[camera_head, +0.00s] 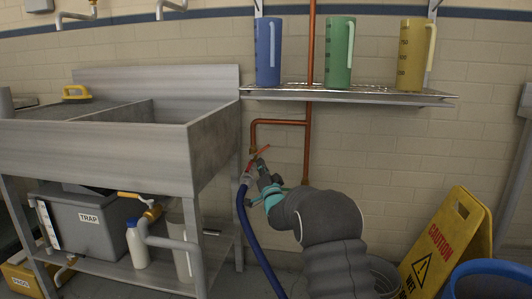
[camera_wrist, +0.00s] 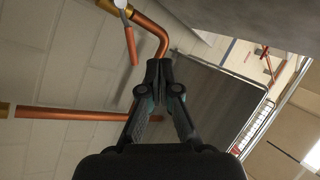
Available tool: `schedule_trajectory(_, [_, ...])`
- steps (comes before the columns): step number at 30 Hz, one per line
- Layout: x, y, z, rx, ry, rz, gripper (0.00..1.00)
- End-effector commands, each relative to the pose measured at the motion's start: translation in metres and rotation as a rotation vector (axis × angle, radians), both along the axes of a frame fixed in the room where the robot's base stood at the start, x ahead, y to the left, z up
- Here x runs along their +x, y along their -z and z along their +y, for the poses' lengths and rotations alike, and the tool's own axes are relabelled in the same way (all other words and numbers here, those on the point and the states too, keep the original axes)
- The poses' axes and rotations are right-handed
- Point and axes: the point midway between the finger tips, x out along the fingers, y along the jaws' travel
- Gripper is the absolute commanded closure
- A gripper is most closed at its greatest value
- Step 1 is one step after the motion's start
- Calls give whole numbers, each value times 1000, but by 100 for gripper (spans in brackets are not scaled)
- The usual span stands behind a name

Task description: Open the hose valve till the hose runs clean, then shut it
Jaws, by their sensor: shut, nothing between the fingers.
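The hose valve (camera_head: 252,153) sits at the end of a copper branch pipe on the wall, right of the sink. Its orange lever (camera_head: 263,150) slants up to the right. In the wrist view the lever (camera_wrist: 131,46) is at the upper left, beside the bent copper pipe. The blue hose (camera_head: 250,223) hangs below the valve from a red-marked coupling (camera_head: 246,178) and runs down out of view. My gripper (camera_head: 259,164) is just below the lever; in the wrist view its fingertips (camera_wrist: 164,72) are together and empty, apart from the lever. The hose's outlet is hidden.
A metal sink (camera_head: 95,150) stands close at left. A wire shelf (camera_head: 345,94) with blue, green and yellow jugs hangs above. A yellow caution sign (camera_head: 448,245) and a blue bucket (camera_head: 490,278) stand at lower right.

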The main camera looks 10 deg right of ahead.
Motion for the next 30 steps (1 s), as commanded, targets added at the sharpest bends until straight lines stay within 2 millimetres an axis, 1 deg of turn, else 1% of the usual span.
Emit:
schedule_trajectory(1, [-1,-26,18,14,-15,-9,100])
schedule_trajectory(4, [0,-56,40,41,11,-11,100])
schedule_trajectory(6, [1,-63,46,3,68,-8,100])
schedule_trajectory(12, [5,-80,53,-157,226,13,100])
schedule_trajectory(16, [7,-88,56,-304,340,46,100])
schedule_trajectory(21, [9,-89,54,-539,481,112,100])
schedule_trajectory(26, [12,-81,45,-781,589,185,100])
schedule_trajectory(30, [14,-71,36,-1009,654,248,100])
